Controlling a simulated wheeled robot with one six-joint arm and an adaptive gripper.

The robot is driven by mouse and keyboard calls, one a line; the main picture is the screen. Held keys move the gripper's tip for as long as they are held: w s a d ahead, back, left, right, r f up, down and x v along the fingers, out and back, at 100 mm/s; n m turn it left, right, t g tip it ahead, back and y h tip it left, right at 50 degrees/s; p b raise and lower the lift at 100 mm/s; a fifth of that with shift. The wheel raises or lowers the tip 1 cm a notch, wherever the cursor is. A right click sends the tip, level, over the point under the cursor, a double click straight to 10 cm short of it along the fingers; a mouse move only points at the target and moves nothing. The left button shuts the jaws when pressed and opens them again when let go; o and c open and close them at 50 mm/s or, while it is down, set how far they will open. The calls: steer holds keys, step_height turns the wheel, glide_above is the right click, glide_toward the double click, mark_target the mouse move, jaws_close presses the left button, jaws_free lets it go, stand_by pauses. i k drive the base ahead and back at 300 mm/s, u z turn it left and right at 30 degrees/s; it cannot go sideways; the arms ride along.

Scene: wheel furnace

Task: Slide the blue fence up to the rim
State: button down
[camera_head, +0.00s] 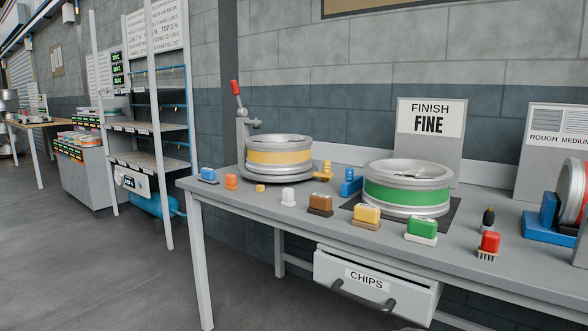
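A small blue upright block, which looks like the blue fence (350,184), stands on the workbench at the left edge of a wheel rim with a green band (408,191). The rim lies flat on a dark mat (446,216). The fence is close to the rim's left side; I cannot tell whether they touch. A second rim with a yellow band (279,157) lies on a round base to the left. My gripper is not in view.
Several coloured blocks and brushes, such as a green-topped block (421,229) and a red brush (489,244), line the bench front. A red-handled clamp (238,97) stands behind the yellow-banded rim. A blue stand (547,226) holds a rim at right. A drawer marked CHIPS (340,277) hangs below.

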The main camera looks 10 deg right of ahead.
mark_target(352, 184)
steer(key=u, duration=0.4)
steer(key=i, duration=0.9)
steer(key=u, duration=0.1)
